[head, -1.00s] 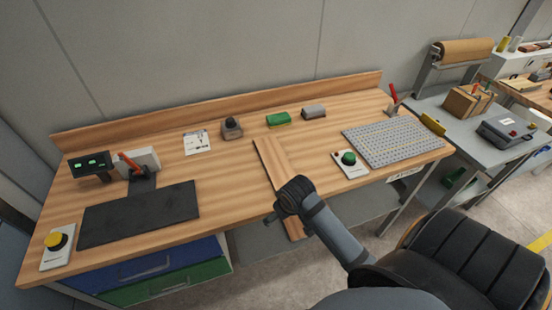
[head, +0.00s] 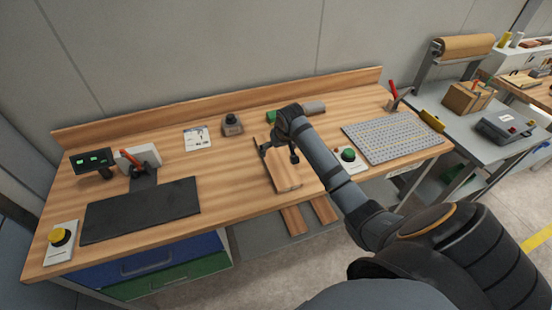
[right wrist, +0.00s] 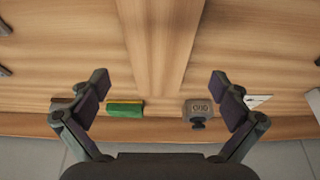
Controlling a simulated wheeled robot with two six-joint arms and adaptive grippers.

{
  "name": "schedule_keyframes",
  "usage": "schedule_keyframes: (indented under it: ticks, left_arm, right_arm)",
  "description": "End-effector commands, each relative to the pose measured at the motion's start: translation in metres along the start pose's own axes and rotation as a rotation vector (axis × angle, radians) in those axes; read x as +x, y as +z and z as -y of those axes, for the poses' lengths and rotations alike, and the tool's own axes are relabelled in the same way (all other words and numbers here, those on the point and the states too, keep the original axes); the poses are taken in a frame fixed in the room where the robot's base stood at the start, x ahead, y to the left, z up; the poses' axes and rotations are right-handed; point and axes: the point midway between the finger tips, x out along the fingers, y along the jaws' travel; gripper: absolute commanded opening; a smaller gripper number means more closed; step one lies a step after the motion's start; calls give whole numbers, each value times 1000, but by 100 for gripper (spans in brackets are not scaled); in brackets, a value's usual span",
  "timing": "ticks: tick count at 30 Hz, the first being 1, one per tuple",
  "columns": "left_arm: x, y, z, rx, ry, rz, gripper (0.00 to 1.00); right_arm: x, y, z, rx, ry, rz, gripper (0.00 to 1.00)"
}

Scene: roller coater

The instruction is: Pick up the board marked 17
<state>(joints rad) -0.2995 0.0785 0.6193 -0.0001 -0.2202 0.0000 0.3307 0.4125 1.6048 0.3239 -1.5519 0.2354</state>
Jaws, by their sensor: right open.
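A pale wooden board (head: 284,178) lies on the worktop near its front middle, running front to back; its far part is partly hidden by my right arm. No number 17 is legible on it. In the right wrist view, wood strips (right wrist: 160,45) run down the middle between the fingers; I cannot tell how many boards they are. Contact with the board cannot be told. My left gripper is not in view.
Wooden strips (head: 292,219) show below the table's front edge. A green block (right wrist: 125,109) and a grey device (right wrist: 198,110) stand by the back ledge. A green button box (head: 349,157) and a perforated grey plate (head: 392,138) are to the right, a black mat (head: 140,209) to the left.

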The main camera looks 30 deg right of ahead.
Motion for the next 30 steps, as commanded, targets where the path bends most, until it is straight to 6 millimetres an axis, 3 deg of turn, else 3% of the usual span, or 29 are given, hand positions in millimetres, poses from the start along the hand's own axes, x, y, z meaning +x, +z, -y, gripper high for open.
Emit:
schedule_keyframes:
  ticks: [9, 18, 25, 30]
  left_arm:
    - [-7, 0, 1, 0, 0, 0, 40]
    - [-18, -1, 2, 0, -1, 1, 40]
    - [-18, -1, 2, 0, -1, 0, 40]
    - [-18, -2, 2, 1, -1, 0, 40]
  right_arm:
    - [20, 0, 0, -1, 0, 1, 100]
    - [64, 0, -1, -1, 1, 1, 100]
    - [67, 0, -1, -2, 1, -2, 100]
    - [67, 0, -1, -2, 1, -2, 78]
